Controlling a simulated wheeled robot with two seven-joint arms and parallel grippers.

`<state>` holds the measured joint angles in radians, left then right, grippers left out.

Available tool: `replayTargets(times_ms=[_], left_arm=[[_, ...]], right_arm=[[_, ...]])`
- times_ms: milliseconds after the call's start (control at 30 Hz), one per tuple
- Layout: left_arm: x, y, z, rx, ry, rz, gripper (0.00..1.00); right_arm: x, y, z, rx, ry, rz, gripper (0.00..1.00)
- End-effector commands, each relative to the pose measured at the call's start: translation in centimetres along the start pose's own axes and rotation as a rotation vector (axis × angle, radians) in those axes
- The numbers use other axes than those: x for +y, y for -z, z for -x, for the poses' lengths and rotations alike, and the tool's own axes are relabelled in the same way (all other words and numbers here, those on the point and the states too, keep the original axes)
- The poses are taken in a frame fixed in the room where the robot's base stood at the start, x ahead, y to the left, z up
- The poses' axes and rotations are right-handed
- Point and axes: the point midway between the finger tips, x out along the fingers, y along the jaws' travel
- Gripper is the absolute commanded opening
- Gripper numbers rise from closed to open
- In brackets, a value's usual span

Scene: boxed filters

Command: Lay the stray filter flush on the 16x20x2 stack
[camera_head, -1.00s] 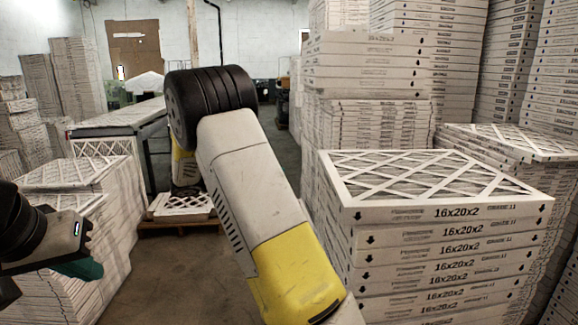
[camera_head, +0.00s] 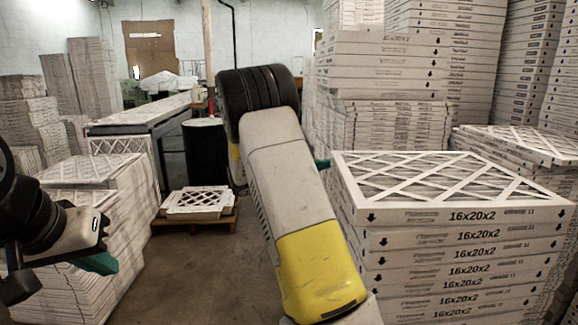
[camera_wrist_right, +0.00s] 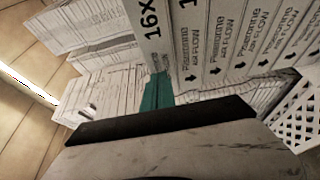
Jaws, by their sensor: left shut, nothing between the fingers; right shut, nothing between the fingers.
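The 16x20x2 stack (camera_head: 460,272) stands at the right, with a lattice-faced filter (camera_head: 435,178) lying on top. That top filter looks roughly in line with those below; I cannot tell whether it is the stray one. My right gripper (camera_head: 322,164) is mostly hidden behind my arm; its teal tip shows beside the stack's far left top edge. In the right wrist view its shut teal fingers (camera_wrist_right: 156,92) are close to printed filter edges, with nothing held. My left gripper (camera_head: 97,263) is shut and empty at the left, in front of the left stacks.
A lattice-faced filter (camera_head: 197,199) lies on a low wooden pallet (camera_head: 222,220) in the aisle. Lower stacks (camera_head: 130,190) stand at the left beside a long table (camera_head: 140,118). Tall stacks (camera_head: 385,75) rise behind the 16x20x2 stack. The middle floor is clear.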

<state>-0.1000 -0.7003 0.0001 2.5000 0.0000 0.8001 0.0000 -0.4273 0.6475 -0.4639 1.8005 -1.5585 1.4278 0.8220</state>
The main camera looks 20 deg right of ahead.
Motion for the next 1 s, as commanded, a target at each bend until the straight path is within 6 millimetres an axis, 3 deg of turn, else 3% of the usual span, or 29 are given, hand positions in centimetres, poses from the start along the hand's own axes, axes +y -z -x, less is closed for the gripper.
replayTargets(times_ms=[467, 700, 1000], left_arm=[[0.0, 0.0, 0.0, 0.000, 0.000, 0.000, 0.00], [0.0, 0.0, 0.0, 0.000, 0.000, 0.000, 0.00], [0.0, 0.0, 0.0, 0.000, 0.000, 0.000, 0.00]], right_arm=[[0.0, -0.6, -0.5, 0.001, 0.000, 0.001, 0.00], [0.0, -2.2, -2.1, -0.001, 0.001, 0.001, 0.00], [0.0, -2.1, -2.0, 0.000, 0.000, 0.001, 0.00]])
